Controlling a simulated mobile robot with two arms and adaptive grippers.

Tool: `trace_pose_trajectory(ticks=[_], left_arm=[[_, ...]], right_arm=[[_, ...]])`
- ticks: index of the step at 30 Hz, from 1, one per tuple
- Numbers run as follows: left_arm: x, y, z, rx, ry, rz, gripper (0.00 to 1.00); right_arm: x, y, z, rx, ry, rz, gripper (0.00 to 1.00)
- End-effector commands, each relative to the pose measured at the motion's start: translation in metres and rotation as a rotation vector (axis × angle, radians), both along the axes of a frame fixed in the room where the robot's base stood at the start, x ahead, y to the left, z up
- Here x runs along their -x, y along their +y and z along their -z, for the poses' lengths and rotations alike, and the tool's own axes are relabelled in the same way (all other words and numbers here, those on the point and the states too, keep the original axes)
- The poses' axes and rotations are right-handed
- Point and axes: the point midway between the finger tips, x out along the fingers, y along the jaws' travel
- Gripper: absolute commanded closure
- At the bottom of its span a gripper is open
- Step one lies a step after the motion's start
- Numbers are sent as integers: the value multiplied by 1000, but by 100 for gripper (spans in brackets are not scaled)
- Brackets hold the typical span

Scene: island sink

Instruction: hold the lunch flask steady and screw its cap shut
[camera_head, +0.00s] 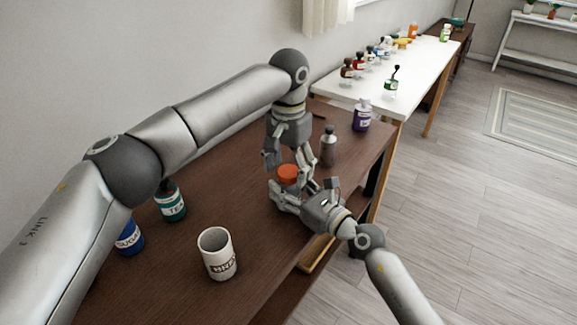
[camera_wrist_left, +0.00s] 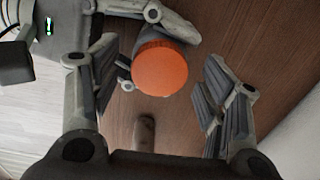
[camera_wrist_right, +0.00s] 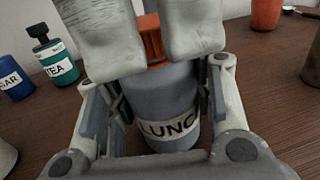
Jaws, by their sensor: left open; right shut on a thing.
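The lunch flask, with a blue-grey body and a pale label reading "LUNC", stands upright on the brown table in the right wrist view (camera_wrist_right: 172,105). Its orange cap (camera_head: 288,174) sits on top; it also shows in the left wrist view (camera_wrist_left: 160,68). My right gripper (camera_head: 297,190) is shut on the flask body, a finger on each side. My left gripper (camera_head: 288,160) points down over the cap. Its fingers are open on either side of it, with a visible gap in the left wrist view (camera_wrist_left: 160,98). The flask body is mostly hidden in the head view.
A white mug (camera_head: 218,262), a teal tea jar (camera_head: 171,207) and a blue sugar jar (camera_head: 130,240) stand at left. A grey bottle (camera_head: 328,150) stands close behind the grippers, a purple bottle (camera_head: 362,117) farther back. A white table (camera_head: 420,75) holds several bottles.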

Motion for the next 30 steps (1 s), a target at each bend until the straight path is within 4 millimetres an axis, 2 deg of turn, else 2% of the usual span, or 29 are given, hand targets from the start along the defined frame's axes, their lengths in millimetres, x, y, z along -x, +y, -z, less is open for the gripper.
trace_pose_trajectory(ticks=[7,21,25,30], left_arm=[[0,-1,-10,1,-2,0,32],[-1,-1,-100,1,-2,0,32],[-1,0,-114,1,-1,-1,32],[0,0,-120,0,1,0,32]], right_arm=[[0,0,0,1,1,0,100],[0,0,1,1,1,0,100],[0,0,1,1,1,0,100],[0,0,0,1,1,0,100]])
